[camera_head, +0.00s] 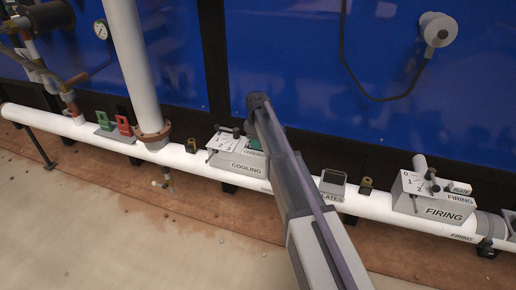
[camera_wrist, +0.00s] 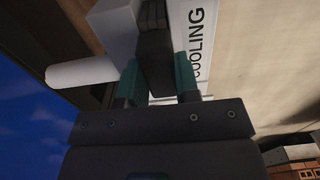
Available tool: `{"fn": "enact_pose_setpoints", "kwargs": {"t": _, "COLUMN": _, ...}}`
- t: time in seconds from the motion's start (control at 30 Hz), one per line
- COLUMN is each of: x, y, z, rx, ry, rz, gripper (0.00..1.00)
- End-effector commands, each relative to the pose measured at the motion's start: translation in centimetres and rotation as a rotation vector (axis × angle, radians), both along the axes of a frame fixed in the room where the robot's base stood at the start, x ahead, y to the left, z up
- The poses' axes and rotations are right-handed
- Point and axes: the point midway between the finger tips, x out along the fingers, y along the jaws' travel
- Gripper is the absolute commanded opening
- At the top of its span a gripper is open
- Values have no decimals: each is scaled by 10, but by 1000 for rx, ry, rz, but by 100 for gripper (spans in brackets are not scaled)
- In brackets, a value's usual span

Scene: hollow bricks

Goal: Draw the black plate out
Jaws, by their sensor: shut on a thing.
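My gripper (camera_head: 256,142) reaches down to the white box marked COOLING (camera_head: 243,168), which sits on the long white pipe. In the wrist view, the teal fingers of my gripper (camera_wrist: 157,80) are shut on the black plate (camera_wrist: 154,58), one finger on each side. The far end of the plate meets the COOLING box (camera_wrist: 200,15); how deep it sits in the box I cannot tell. In the head view my arm and gripper hide the plate.
A box marked PLATES (camera_head: 332,186) stands right of my arm. A box marked FIRING (camera_head: 436,200) with a lever is farther right. A thick vertical pipe (camera_head: 132,60) and red (camera_head: 123,125) and green (camera_head: 103,118) pieces are to the left. Blue panels (camera_head: 290,50) stand behind.

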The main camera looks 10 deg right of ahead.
Motion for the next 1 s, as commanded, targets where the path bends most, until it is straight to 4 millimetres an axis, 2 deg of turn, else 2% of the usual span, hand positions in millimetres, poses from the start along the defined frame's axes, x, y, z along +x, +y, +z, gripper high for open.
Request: {"fn": "enact_pose_setpoints", "kwargs": {"t": 1.0, "x": 0, "y": 0, "z": 38, "rx": 0, "ry": 0, "rz": 0, "gripper": 7}}
